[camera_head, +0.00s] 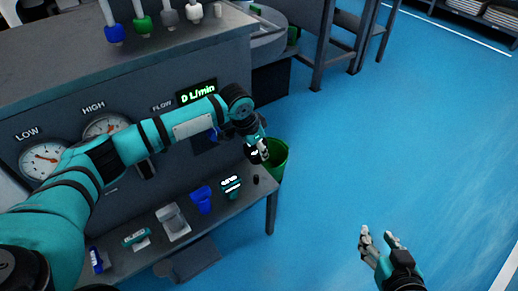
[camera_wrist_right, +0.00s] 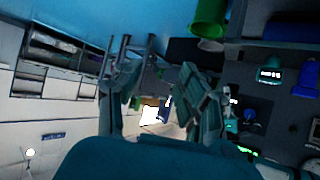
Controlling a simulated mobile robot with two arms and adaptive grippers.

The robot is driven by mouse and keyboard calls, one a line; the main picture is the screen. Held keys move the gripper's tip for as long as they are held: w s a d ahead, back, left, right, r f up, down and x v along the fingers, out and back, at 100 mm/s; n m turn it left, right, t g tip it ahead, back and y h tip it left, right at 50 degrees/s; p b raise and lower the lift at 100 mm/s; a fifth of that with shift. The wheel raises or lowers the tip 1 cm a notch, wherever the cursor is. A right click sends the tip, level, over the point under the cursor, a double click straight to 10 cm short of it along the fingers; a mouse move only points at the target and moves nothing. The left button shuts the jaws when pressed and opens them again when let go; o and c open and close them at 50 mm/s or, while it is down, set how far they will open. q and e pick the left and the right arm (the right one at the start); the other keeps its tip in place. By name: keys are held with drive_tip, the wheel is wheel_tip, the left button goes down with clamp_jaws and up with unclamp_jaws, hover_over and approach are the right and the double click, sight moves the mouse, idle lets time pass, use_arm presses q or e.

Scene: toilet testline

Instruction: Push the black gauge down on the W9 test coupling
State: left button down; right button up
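I cannot read a W9 label or pick out the test coupling for certain. A small black cylinder (camera_head: 256,180) stands at the right end of the low shelf; I cannot tell whether it is the gauge. A teal device with a lit display (camera_head: 231,186) stands to its left and also shows in the right wrist view (camera_wrist_right: 270,75). My left gripper (camera_head: 260,151) is above the shelf's right end, near the green bucket; its fingers are small and partly hidden. My right gripper (camera_head: 380,236) is open and empty over the blue floor; its spread fingers show in the wrist view (camera_wrist_right: 158,85).
Dial gauges (camera_head: 43,160) and a flow display (camera_head: 197,91) are on the panel.

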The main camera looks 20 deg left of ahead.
use_arm(q)
drive_tip(key=shift+r+p, duration=0.45)
drive_tip(key=shift+p, duration=0.05)
drive_tip(key=shift+r+p, duration=0.4)
drive_tip(key=shift+p, duration=0.15)
drive_tip(key=shift+r+p, duration=1.25)
drive_tip(key=shift+p, duration=0.4)
use_arm(e)
drive_tip(key=s+d+f+g+h, duration=0.1)
drive_tip(key=s+d+f+g, duration=0.1)
drive_tip(key=s, duration=0.4)
drive_tip(key=s+d+f+g+h, duration=0.1)
drive_tip(key=s+d+f+g, duration=0.1)
drive_tip(key=s+g, duration=0.4)
drive_tip(key=shift+f, duration=0.9)
drive_tip(key=shift+d, duration=0.1)
